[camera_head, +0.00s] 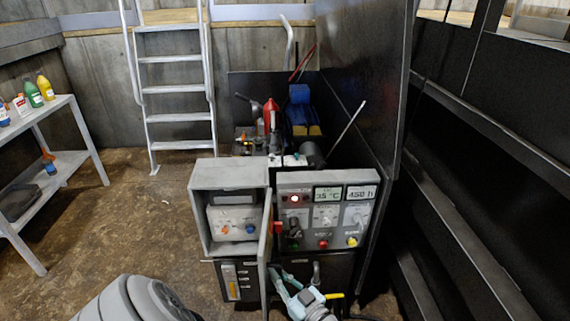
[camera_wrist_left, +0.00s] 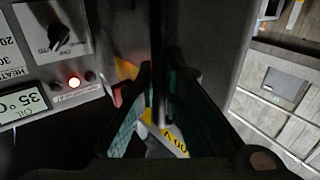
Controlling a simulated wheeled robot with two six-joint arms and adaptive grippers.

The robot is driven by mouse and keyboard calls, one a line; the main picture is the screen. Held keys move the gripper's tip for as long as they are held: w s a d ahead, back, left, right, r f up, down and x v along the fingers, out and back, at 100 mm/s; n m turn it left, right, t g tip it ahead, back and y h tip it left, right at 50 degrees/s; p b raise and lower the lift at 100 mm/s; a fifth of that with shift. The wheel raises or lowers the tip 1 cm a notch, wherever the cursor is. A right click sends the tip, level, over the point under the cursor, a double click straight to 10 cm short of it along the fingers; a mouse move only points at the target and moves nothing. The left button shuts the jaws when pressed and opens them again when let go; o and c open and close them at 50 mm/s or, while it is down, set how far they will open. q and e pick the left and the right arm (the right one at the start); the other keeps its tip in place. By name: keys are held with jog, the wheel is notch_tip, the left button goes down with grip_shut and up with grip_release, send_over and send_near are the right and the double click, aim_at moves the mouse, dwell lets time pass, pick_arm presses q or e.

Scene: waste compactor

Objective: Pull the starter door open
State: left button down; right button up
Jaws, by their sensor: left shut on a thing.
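The starter door (camera_head: 266,235) is a thin grey panel, seen nearly edge-on in the head view. It stands open, sticking out from the right side of the grey starter box (camera_head: 197,222). The box interior shows a light unit with an orange and a blue knob. My left gripper (camera_head: 276,276) is at the lower part of the door's free edge. In the left wrist view, the fingers of this gripper (camera_wrist_left: 160,78) are shut on the door (camera_wrist_left: 160,38), one on each side. The exact contact is partly hidden. My right gripper is not in view.
A control panel (camera_head: 303,190) with a lit red lamp, displays and knobs sits right of the box. A tall dark wall (camera_head: 360,75) rises behind it. A ladder (camera_head: 177,88) and a shelf with bottles (camera_head: 60,103) stand left. Floor left of the box is clear.

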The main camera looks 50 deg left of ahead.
pick_arm(q)
jog(key=shift+w+d, duration=0.1)
jog(key=shift+w, duration=0.1)
dwell(0.3)
jog(key=c, duration=2)
grip_release()
jog(key=shift+d, duration=0.1)
jog(key=shift+o, duration=0.2)
jog(key=shift+d, duration=0.1)
jog(key=d, duration=0.7)
jog(key=shift+s+d, duration=0.2)
jog(key=shift+s, duration=0.05)
